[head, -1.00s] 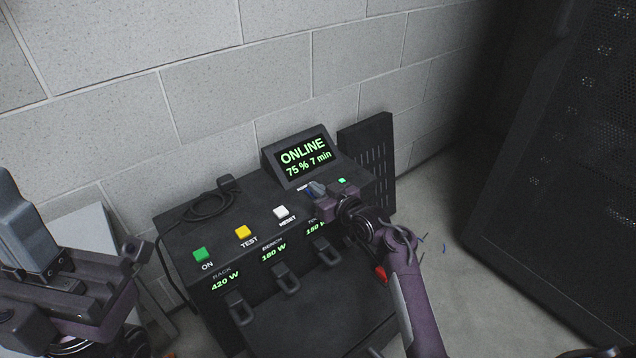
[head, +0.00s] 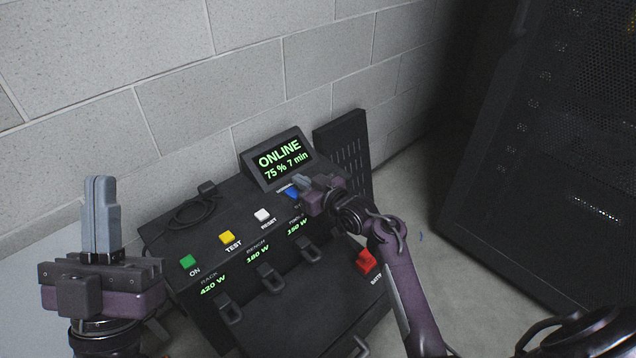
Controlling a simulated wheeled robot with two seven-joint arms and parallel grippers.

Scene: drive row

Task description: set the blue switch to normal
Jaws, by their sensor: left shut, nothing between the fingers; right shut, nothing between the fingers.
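The blue switch (head: 291,191) sits on top of the black power unit, just below the display. It is partly hidden by my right gripper, and its setting and most of its label cannot be read. My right gripper (head: 302,181) is shut and empty, right beside the blue switch; I cannot tell whether they touch. My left gripper (head: 101,180) is shut and empty, pointing up at the left, away from the unit. The display (head: 280,160) reads "ONLINE 75 % 7 min".
The unit also carries a green ON button (head: 187,261), a yellow TEST button (head: 227,237), a white RESET button (head: 262,215) and a red switch (head: 366,260). A black cable (head: 190,211) lies on its top. A dark rack (head: 540,150) stands at the right.

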